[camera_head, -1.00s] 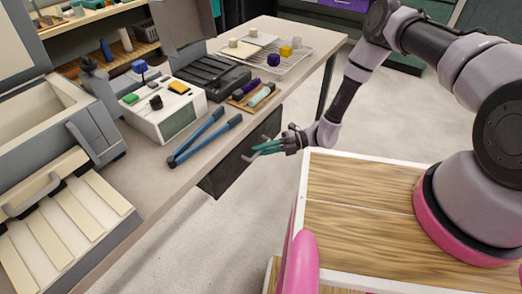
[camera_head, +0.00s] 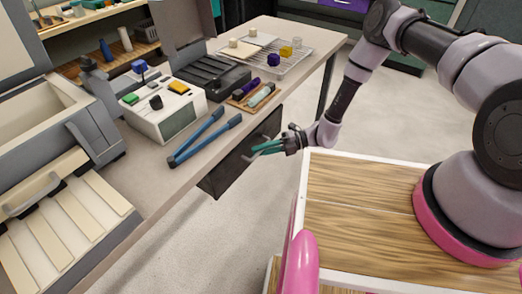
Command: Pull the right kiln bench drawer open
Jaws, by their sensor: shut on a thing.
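The kiln bench (camera_head: 155,197) runs diagonally across the left half of the head view. A dark drawer front (camera_head: 226,175) shows under the bench top on the side facing me. My gripper (camera_head: 257,151) is at this drawer front, with its green fingers shut on the drawer handle (camera_head: 247,158). The handle is small and partly hidden by the fingers. The drawer's inside is not visible, and I cannot tell from this angle how far it stands out.
On the bench are blue-handled tongs (camera_head: 205,140), a white control box (camera_head: 165,108), a wire rack (camera_head: 265,52) with small colored pieces, and a grey kiln (camera_head: 60,130). My wood-topped base fills the lower right. Open floor (camera_head: 240,215) lies between it and the bench.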

